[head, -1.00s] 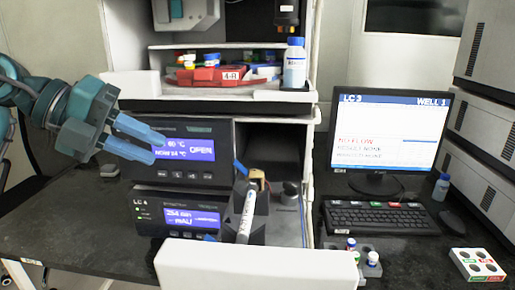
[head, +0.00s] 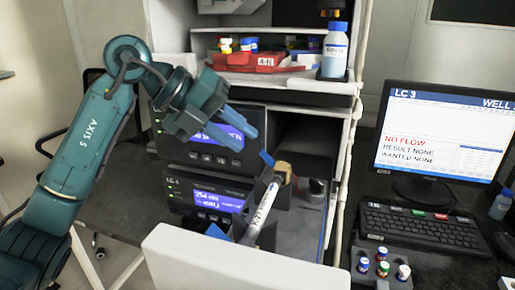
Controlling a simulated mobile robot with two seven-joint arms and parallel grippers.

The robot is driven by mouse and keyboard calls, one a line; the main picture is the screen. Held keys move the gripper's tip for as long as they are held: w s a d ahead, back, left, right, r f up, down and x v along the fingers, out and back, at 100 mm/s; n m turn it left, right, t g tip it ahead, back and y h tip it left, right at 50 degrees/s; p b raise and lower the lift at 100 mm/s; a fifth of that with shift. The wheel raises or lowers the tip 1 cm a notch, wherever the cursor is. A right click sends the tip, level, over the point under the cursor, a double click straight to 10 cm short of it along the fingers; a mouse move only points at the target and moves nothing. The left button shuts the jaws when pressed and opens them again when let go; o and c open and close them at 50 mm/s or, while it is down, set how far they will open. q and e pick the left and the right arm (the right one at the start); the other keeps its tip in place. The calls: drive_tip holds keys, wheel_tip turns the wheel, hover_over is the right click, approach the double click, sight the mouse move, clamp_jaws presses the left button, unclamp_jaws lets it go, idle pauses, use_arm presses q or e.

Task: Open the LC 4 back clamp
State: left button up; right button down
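The LC 4 unit (head: 172,213) with a lit blue screen is the lower of two dark stacked units in the head view. Beside it a white column (head: 263,212) lies slanted in a dark holder. A second blue lever (head: 217,232) is near the column's front end. My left gripper (head: 240,132) is in front of the upper unit, above and left of the back clamp. Its blue fingers are apart and empty, not touching the clamp. My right gripper is not in view.
A white panel (head: 235,262) stands in front of the column. A shelf above holds a red tray (head: 257,62) and a capped bottle (head: 334,52). To the right are a vertical cabinet edge, small vials (head: 383,268), a keyboard (head: 420,228) and an LC 3 monitor (head: 440,135).

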sight(274, 167)
use_arm(q)
drive_tip(key=x, duration=0.5)
drive_tip(key=shift+r, duration=0.1)
clamp_jaws()
